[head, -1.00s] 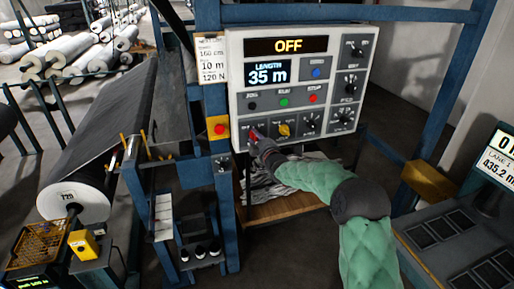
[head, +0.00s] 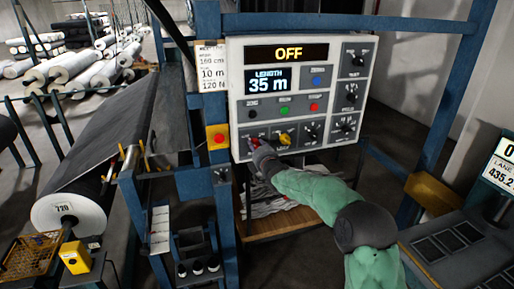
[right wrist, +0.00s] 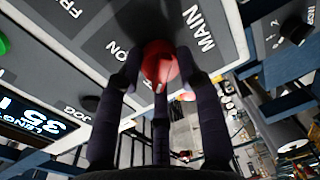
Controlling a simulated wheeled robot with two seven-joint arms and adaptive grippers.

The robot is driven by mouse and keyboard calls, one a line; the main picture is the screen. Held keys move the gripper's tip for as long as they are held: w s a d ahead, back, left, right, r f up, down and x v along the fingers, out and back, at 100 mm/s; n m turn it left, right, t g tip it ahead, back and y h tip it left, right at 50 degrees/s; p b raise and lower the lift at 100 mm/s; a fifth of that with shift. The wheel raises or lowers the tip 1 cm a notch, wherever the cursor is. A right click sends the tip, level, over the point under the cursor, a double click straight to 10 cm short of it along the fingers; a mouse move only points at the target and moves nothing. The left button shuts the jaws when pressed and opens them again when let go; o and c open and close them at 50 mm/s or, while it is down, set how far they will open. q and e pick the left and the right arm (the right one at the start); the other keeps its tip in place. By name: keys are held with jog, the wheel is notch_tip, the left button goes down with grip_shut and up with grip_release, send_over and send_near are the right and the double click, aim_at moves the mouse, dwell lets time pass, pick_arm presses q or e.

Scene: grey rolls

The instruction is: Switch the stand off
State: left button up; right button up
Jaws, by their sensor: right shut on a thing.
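The stand's control panel (head: 330,80) is a pale box with dark fields. Its top display (head: 288,53) reads OFF, and the length display (head: 268,81) reads 35 m. The red main switch knob (right wrist: 160,64) sits at the panel's lower left corner. My right gripper (head: 258,150) is at this knob, and in the right wrist view its dark fingers are shut around it. The fingers hide part of the knob and its markings. My left gripper is not in view.
A yellow knob (head: 284,138) sits just right of the red one. A red button on a yellow box (head: 217,137) is on the blue post at left. A large dark roll (head: 110,150) lies further left. A wooden shelf (head: 285,224) is below the panel.

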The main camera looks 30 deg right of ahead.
jog(key=shift+n, duration=0.4)
jog(key=o, duration=1.1)
jog(key=shift+a, duration=0.1)
jog(key=shift+o, duration=0.2)
jog(key=f+v, duration=0.1)
jog(key=v, duration=1)
jog(key=shift+s+a+r, duration=0.2)
jog(key=shift+s+r, duration=0.2)
jog(key=shift+r, duration=0.1)
jog(key=shift+f, duration=0.1)
